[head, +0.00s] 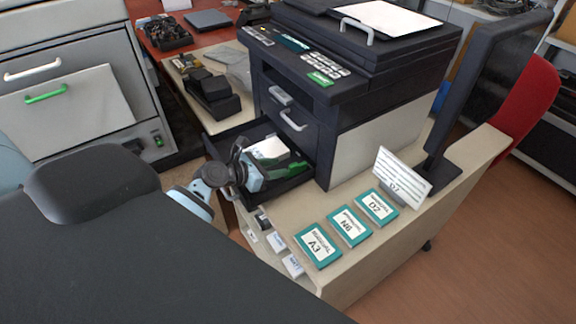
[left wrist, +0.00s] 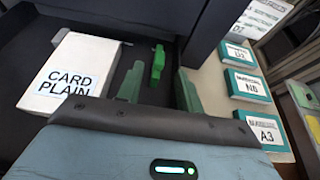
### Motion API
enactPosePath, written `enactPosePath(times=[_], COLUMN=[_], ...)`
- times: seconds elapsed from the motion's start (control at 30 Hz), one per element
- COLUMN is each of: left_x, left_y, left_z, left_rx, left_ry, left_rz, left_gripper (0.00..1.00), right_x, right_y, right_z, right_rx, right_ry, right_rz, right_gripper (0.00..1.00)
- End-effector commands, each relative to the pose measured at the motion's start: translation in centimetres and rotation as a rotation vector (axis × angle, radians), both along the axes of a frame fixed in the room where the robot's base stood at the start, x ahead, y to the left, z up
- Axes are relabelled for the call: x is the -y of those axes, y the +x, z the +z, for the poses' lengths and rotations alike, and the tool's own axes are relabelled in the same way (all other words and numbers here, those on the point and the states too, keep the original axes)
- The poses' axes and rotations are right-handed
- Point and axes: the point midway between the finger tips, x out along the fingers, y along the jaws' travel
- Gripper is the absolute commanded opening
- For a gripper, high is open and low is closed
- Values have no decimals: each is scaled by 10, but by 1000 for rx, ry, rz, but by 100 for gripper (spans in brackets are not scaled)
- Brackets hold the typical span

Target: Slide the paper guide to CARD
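The open paper tray (head: 208,143) sticks out of the dark printer (head: 345,75). In it lies a white stack (head: 268,147) that reads "CARD PLAIN" in the left wrist view (left wrist: 75,75). The green paper guide (head: 297,164) is in the tray to the right of the stack; its bright green tab shows in the left wrist view (left wrist: 157,62). My left gripper (head: 268,172) is low over the tray. Its two greenish fingers (left wrist: 159,90) are apart, with the tab beyond and between them, and I see no contact. My right gripper is not in view.
Teal boxes (head: 317,246) and small white boxes (head: 292,265) lie on the pale table right of and in front of the tray. A white sign (head: 403,178) and a monitor (head: 490,75) stand further right.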

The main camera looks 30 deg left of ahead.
Motion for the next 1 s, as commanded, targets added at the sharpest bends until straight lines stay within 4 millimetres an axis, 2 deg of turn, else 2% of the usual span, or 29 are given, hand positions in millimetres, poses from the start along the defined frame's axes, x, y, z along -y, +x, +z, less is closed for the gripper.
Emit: enactPosePath(times=[0.1, 0.3, 0.67, 0.97, 1.0], left_x=[7, 14, 16, 16, 16], left_y=[16, 33, 38, 38, 38], left_z=[-10, -18, -18, -18, -18], left_rx=[-3, -3, -1, -1, -1], left_ry=[0, 1, 2, 2, 2], left_rz=[-1, -1, 0, 0, 0], left_gripper=[36, 36, 36, 0, 0], right_x=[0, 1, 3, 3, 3], right_y=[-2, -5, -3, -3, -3], right_z=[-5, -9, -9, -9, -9], right_rx=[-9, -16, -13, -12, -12], right_ry=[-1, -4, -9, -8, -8], right_rz=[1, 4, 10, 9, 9], right_gripper=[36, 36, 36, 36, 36])
